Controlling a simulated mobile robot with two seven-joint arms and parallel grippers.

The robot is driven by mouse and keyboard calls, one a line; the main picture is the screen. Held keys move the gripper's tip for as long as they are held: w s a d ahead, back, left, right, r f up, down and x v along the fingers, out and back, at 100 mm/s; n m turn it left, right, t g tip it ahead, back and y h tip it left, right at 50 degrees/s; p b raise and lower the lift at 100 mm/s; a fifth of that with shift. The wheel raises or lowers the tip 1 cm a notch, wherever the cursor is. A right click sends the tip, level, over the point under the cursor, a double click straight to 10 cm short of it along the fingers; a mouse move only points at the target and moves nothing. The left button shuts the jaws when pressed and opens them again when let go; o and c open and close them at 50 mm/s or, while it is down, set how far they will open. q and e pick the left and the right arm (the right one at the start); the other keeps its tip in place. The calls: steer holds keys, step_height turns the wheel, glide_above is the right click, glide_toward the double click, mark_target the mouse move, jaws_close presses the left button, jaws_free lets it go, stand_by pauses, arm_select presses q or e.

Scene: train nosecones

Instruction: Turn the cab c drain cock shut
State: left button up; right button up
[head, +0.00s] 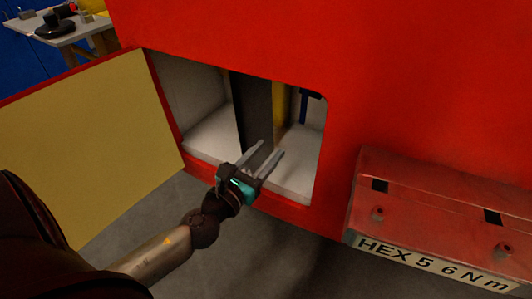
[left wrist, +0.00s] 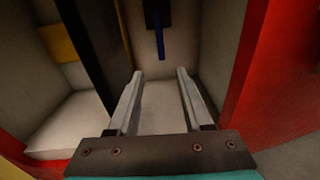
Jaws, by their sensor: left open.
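A blue handle (head: 303,108) hangs down from a dark block (head: 312,95) on the back wall of the open recess in the red cab, partly cut off by the opening's upper edge in the head view. In the left wrist view the blue handle (left wrist: 159,38) points down beyond my fingers, under its dark mount (left wrist: 158,12). My left gripper (head: 264,154) is open and empty at the mouth of the recess. Its fingers (left wrist: 159,75) point inward and stand apart from the handle. My right gripper is not in view.
A dark upright panel (head: 252,105) and a yellow part (head: 281,102) stand left of the handle. The yellow-faced door (head: 85,145) is swung open to the left. A red box marked HEX 5 6Nm (head: 440,215) stands right. A table (head: 62,32) is far left.

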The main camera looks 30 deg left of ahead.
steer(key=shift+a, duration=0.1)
arm_select(q)
steer(key=s+a+f+n+g+y+p, duration=0.1)
steer(key=s+a+f+n+g, duration=0.15)
steer(key=f+n, duration=0.5)
steer(key=s+a+f+n+g+p, duration=0.1)
steer(key=s+f+n+g, duration=0.25)
steer(key=f, duration=0.65)
steer(key=s+a+f+n+g+y+p, duration=0.1)
steer(key=s+f+n+g, duration=0.1)
steer(key=f+n, duration=0.5)
steer(key=s+d+f+n+g+p, duration=0.1)
steer(key=s+d+f+n+g, duration=0.1)
steer(key=s+f+n, duration=0.6)
steer(key=s+d+f+n+g+p, duration=0.2)
steer(key=s+f+n+g, duration=0.3)
steer(key=s, duration=1)
step_height(320, 180, down, 4)
steer(key=d+n, duration=0.1)
steer(key=n, duration=0.2)
steer(key=shift+s+r+g+h, duration=0.2)
steer(key=shift+g+h, duration=0.1)
steer(key=shift+h, duration=0.1)
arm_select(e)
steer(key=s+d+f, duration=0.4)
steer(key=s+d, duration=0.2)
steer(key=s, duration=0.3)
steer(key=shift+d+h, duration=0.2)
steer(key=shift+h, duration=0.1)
